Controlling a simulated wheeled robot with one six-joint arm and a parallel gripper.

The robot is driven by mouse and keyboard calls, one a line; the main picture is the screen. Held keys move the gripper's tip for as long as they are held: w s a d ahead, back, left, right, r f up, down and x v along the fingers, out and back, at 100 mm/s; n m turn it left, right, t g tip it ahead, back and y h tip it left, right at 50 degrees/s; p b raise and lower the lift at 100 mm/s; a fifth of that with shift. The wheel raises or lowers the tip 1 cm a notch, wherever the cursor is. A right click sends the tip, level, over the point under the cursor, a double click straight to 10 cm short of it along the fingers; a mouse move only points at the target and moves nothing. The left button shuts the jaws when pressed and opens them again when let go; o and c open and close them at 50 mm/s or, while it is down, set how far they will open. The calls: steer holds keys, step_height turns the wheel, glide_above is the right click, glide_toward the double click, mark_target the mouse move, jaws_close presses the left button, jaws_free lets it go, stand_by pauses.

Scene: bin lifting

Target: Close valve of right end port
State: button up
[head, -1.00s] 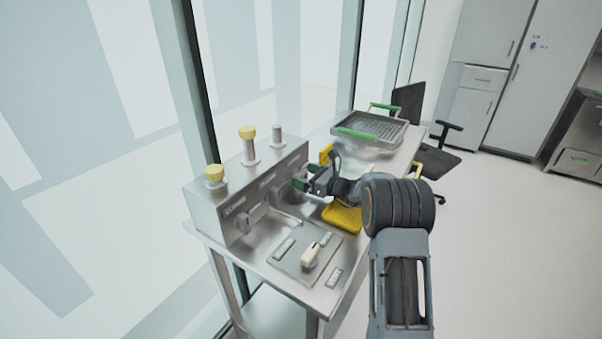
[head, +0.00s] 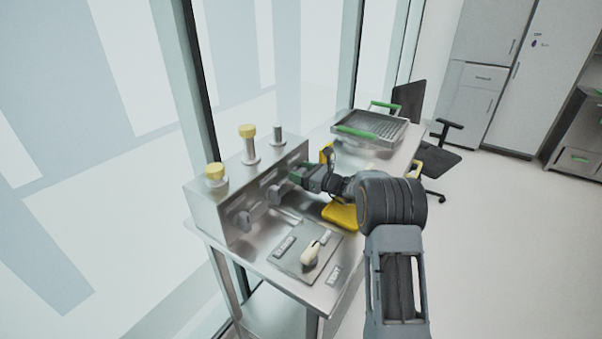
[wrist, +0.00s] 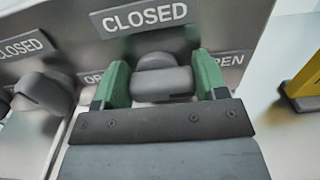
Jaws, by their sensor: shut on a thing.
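A metal box (head: 210,208) on the bench carries a row of grey valve knobs on its front and ports on top. The right end port (head: 278,134) is a bare metal post. Its grey valve knob (wrist: 160,78) sits below a "CLOSED" label (wrist: 146,18) in the wrist view, with partly hidden "OPEN" labels on both sides. My gripper (wrist: 160,68) has its green fingers on either side of this knob and is shut on it. In the head view my gripper (head: 303,177) is at the right end of the box front and hides the knob.
The middle valve knob (wrist: 43,93) is close on the left. Two other ports have yellow caps (head: 247,131). A yellow object (head: 340,214) lies under my arm. A metal tray with green handles (head: 372,126) stands behind. A panel with a beige handle (head: 311,254) is in front.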

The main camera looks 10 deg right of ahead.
steer(key=shift+c, duration=0.9)
steer(key=shift+f+b, duration=0.1)
steer(key=shift+b, duration=0.3)
steer(key=n+b, duration=0.2)
steer(key=b, duration=0.1)
steer(key=shift+a+f+b, duration=0.1)
steer(key=shift+f+b, duration=0.1)
steer(key=shift+b, duration=0.1)
steer(key=n+b, duration=0.2)
steer(key=b, duration=0.1)
steer(key=n+b, duration=0.2)
steer(key=b, duration=0.2)
steer(key=n+b, duration=0.2)
steer(key=b, duration=0.2)
steer(key=shift+s+a+f, duration=0.15)
steer(key=shift+s+a, duration=0.05)
steer(key=shift+s, duration=0.05)
steer(key=n+b, duration=0.2)
steer(key=b, duration=0.2)
steer(key=n+b, duration=0.3)
steer(key=b, duration=0.1)
steer(key=shift+s+a+n, duration=0.15)
steer(key=shift+s+n, duration=0.05)
steer(key=shift+n, duration=0.1)
steer(key=n+b, duration=0.4)
steer(key=shift+a+b, duration=0.1)
steer(key=shift+b, duration=0.25)
steer(key=shift+n, duration=0.3)
